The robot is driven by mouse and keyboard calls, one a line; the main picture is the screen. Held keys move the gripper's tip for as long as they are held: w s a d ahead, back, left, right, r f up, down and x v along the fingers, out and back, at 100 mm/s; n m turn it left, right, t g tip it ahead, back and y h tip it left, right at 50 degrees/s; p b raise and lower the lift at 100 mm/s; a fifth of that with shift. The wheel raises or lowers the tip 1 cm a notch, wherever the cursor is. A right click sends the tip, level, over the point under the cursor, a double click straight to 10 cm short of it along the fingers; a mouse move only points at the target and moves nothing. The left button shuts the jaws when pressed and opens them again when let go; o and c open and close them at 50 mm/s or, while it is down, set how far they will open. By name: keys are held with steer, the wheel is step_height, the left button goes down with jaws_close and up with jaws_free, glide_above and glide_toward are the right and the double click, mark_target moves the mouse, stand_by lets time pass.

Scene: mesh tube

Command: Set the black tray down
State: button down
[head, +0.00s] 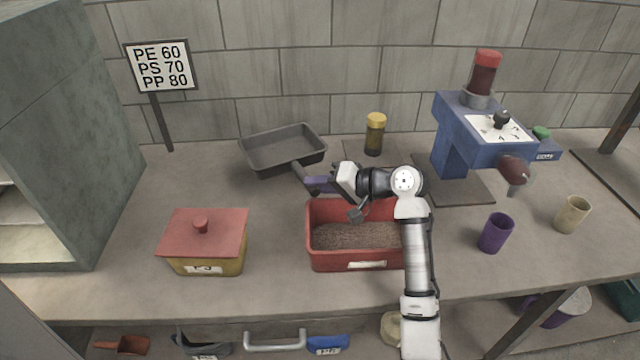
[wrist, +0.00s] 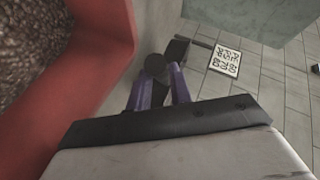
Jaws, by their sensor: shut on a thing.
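The black tray (head: 262,157) is a dark grey rectangular pan at the back left of the bench in the head view. It looks empty, and its near corner meets a dark handle-like bar. My gripper (head: 318,183), with purple fingers, is shut on that bar, to the right of and nearer than the pan. In the wrist view my gripper (wrist: 153,88) closes around a dark round-ended piece (wrist: 156,65); little of the pan shows there. I cannot tell whether the tray touches the bench.
A red bin (head: 312,240) of brown granules stands just below my gripper. A yellow box with a red lid (head: 203,235) is front left, a yellow-capped jar (head: 375,135) behind, a sign (head: 161,66) at back left. A blue machine (head: 455,135) and cups stand right. Bench left of the tray is clear.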

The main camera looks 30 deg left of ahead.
steer(key=shift+f, duration=0.3)
